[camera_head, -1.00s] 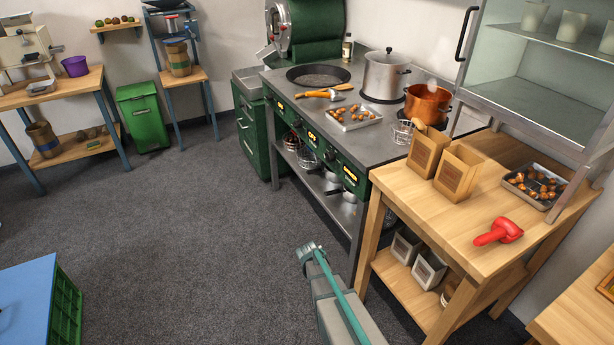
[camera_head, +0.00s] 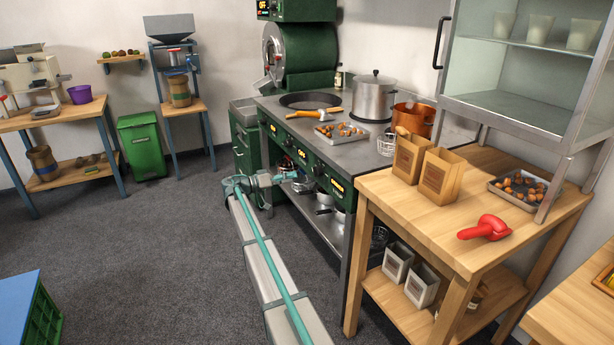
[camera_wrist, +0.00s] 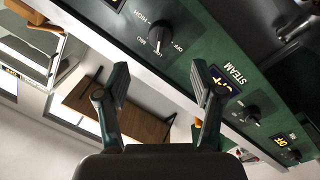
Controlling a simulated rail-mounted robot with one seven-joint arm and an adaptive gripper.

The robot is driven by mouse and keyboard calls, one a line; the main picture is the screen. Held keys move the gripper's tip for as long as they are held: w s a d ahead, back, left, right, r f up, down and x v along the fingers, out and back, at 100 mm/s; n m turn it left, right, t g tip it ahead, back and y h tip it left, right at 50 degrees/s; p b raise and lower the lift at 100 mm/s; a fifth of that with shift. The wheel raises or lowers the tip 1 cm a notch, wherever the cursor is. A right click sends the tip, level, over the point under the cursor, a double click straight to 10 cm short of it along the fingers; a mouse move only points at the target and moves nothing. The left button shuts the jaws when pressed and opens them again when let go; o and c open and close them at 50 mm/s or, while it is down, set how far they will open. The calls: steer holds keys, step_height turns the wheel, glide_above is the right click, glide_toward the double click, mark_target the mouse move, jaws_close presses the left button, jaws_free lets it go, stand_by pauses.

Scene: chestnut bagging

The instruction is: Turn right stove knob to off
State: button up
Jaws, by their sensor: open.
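In the wrist view, a black round knob (camera_wrist: 157,35) sits on the green stove panel with HIGH, MED, LOW and OFF marked around it. It is the knob nearest the wooden table side, so it looks like the right one. In the head view, my gripper (camera_head: 303,181) is at the stove's green front panel (camera_head: 302,155), and the arm hides part of the stove's lower front.
A second knob (camera_wrist: 250,115) and the STEAM label lie farther along the panel. The stove top holds a steel pot (camera_head: 374,99), a copper pot (camera_head: 416,120) and a chestnut tray (camera_head: 329,139). A wooden table (camera_head: 400,205) adjoins on the right.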

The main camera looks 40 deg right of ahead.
mark_target(314, 171)
steer(key=x, duration=1)
steer(key=shift+d, duration=0.2)
steer(key=shift+f, duration=0.1)
steer(key=c, duration=1.1)
steer(key=shift+c, duration=0.2)
steer(key=shift+n, duration=0.3)
steer(key=n+p, duration=0.2)
steer(key=n, duration=0.3)
steer(key=shift+s+h+p, duration=0.1)
steer(key=shift+h+p, duration=0.2)
steer(key=shift+p, duration=0.05)
steer(key=n+p, duration=0.3)
steer(key=n, duration=0.3)
steer(key=shift+a+n+h, duration=0.1)
steer(key=shift+n+h, duration=0.2)
